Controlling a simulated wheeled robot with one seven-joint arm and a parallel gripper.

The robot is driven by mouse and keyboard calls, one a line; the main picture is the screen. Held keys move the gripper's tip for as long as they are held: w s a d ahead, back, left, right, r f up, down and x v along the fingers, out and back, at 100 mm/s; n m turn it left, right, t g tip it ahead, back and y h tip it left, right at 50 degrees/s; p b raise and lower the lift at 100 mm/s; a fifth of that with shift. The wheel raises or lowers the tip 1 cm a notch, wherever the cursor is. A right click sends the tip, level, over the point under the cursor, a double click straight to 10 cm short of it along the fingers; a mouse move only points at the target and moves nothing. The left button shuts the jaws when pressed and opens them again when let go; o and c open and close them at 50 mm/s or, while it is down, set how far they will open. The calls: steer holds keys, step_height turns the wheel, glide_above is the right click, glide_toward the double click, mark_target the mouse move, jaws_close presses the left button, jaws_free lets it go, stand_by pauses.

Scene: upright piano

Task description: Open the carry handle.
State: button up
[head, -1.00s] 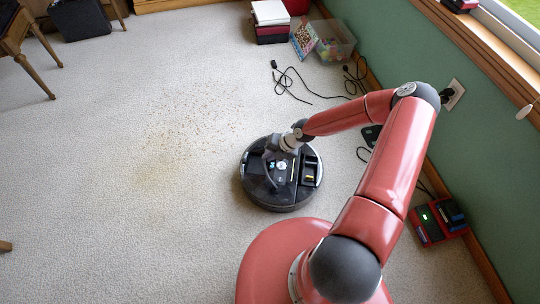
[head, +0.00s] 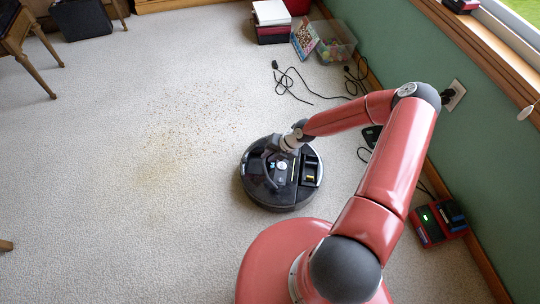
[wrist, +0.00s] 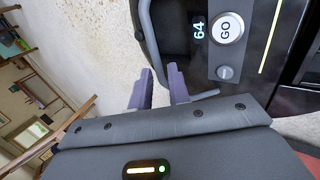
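The round black robot vacuum (head: 265,196) sits on the carpet in front of my base; its top, with a GO button (wrist: 228,27) and a lit 64, fills the upper right of the wrist view. A grey curved bar, apparently the carry handle (wrist: 147,32), runs along the vacuum's edge down toward my fingers. My gripper (wrist: 160,88) has its two purple-grey fingers apart, with the bar's lower part between or just beyond them; contact cannot be told. In the head view my gripper (head: 276,152) is over the vacuum's upper left part, and my wrist hides some of it.
Black cables (head: 300,85) lie on the carpet beyond the vacuum. A clear bin (head: 335,42) and stacked boxes (head: 271,20) stand at the back by the green wall. A red charger (head: 438,222) is at right. Open carpet with scattered crumbs (head: 190,125) lies left.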

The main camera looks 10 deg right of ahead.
steer(key=shift+o, duration=1.2)
steer(key=v, duration=0.7)
steer(key=shift+d+r+p, duration=0.15)
steer(key=shift+r+p, duration=0.2)
steer(key=shift+p, duration=0.05)
